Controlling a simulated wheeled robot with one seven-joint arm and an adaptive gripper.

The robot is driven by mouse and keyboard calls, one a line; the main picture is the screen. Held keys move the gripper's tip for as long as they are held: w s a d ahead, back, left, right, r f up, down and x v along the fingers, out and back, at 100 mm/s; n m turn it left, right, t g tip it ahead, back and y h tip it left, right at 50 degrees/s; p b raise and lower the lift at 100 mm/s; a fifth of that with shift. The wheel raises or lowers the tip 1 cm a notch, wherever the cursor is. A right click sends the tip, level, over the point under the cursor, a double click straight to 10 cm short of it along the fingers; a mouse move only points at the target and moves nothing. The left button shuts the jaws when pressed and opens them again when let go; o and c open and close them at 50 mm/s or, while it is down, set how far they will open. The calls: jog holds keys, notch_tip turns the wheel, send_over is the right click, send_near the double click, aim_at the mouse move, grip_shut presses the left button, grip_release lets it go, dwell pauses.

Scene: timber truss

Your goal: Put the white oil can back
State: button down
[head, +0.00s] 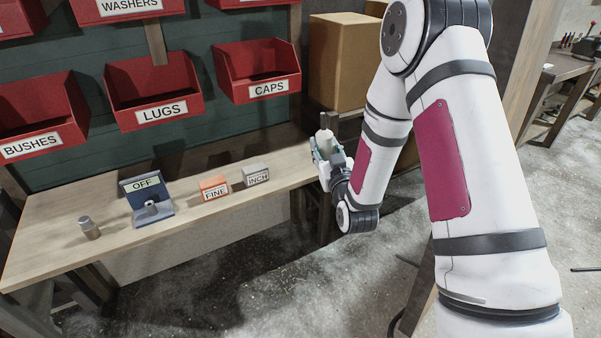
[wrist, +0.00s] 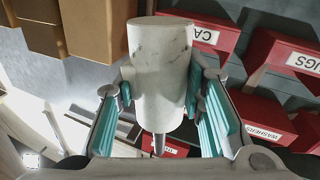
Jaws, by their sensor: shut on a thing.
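The white oil can (head: 325,143) is in my gripper (head: 325,158), near the right end of the wooden bench in the head view. Its dark spout points up. In the wrist view the can (wrist: 160,65) fills the middle, between the teal pads of my gripper (wrist: 160,110), which is shut on it. Part of the can's body is hidden by the fingers in the head view. I cannot tell whether its base touches the bench top.
The bench (head: 60,215) holds a metal cylinder (head: 89,228), a blue OFF stand (head: 147,197), an orange FINE block (head: 214,188) and a grey INCH block (head: 256,175). Red bins, including CAPS (head: 262,75), hang behind. A cardboard box (head: 340,62) stands behind my gripper.

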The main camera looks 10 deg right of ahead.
jog(key=w+f+m+y+b, duration=0.1)
jog(key=w+f+b, duration=0.7)
jog(key=f+b, duration=0.85)
jog(key=w+b, duration=0.2)
jog(key=w, duration=0.3)
jog(key=w+r+b, duration=0.1)
jog(key=w+b, duration=0.1)
jog(key=w, duration=0.3)
jog(key=w+a+b, duration=0.1)
jog(key=w+b, duration=0.1)
jog(key=w, duration=0.4)
jog(key=shift+r, duration=0.3)
jog(key=shift+f+b, duration=0.65)
jog(key=shift+f, duration=1.1)
jog(key=shift+f, duration=0.2)
jog(key=c, duration=1.2)
grip_release()
jog(key=shift+o, duration=0.7)
